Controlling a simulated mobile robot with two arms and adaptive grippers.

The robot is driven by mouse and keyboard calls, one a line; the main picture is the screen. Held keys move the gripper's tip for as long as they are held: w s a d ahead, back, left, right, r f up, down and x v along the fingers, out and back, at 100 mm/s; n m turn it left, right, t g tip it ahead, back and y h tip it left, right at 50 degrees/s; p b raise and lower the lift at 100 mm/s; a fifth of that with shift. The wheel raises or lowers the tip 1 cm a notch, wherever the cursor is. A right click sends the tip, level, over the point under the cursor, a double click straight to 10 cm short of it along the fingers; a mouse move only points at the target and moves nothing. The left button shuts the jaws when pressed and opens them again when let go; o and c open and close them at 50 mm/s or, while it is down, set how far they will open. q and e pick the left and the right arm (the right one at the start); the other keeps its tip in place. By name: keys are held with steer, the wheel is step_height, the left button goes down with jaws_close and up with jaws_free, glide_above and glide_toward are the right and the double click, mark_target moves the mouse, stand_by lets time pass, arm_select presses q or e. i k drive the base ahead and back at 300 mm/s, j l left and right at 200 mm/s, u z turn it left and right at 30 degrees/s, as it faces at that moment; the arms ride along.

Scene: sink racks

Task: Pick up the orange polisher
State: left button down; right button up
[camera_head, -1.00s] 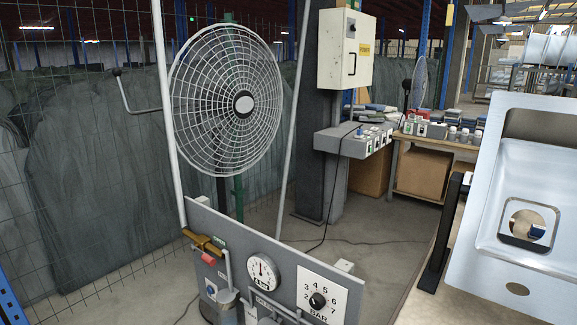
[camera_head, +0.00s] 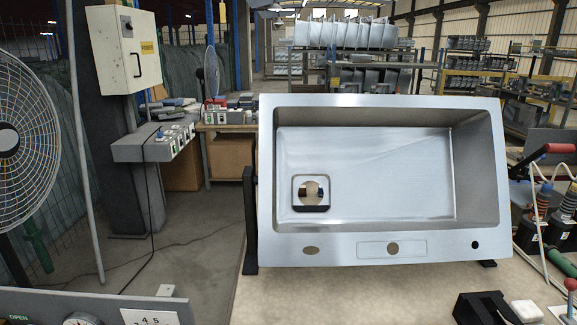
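Two upright tools with orange ribbed parts stand at the right edge, one tool (camera_head: 543,194) left of the other tool (camera_head: 568,207). I cannot tell whether either is the orange polisher, and the right one is cut off by the picture edge. Neither of my grippers is in view.
A steel sink (camera_head: 365,135) stands tilted on black supports on the worktable (camera_head: 370,292). A black object (camera_head: 484,307) and a white block (camera_head: 527,311) lie at the front right. A fan (camera_head: 22,135) stands left, and a control cabinet (camera_head: 125,50) hangs behind.

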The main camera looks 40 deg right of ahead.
mark_target(528, 220)
steer(key=z, duration=2.7)
